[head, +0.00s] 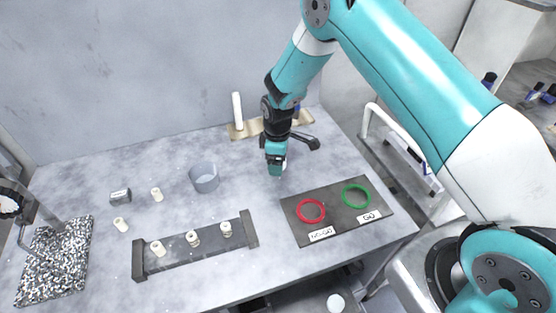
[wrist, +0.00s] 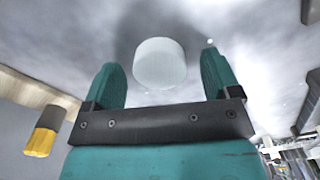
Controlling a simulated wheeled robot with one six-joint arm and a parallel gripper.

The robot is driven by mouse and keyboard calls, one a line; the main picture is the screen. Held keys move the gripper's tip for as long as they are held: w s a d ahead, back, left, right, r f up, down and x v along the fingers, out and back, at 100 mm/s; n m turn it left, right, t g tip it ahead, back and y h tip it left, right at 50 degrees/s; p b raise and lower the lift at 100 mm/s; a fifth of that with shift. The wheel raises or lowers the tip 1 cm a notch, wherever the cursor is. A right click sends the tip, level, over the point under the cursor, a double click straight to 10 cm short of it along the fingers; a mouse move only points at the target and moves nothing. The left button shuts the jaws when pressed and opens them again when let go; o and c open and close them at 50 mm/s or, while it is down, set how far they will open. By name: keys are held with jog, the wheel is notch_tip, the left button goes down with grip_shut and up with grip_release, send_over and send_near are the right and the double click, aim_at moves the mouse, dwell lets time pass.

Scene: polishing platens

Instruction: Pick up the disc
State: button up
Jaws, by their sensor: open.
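The disc (wrist: 160,63), a short white cylinder, shows in the wrist view between the two teal fingers of my gripper (wrist: 160,72). There is a gap between the disc and each finger, and the fingers are apart. In the head view my gripper (head: 277,170) points down close to the grey table top at the back middle. A small bit of white shows beside its fingers there; most of the disc is hidden by the gripper.
A dark board (head: 338,225) with a red ring (head: 311,211) and a green ring (head: 357,195) lies to the right. A dark rack (head: 195,246) with several white pieces is in front. A white post (head: 238,111) stands behind.

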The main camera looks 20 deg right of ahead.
jog(key=c, duration=1.1)
jog(key=shift+o, duration=0.2)
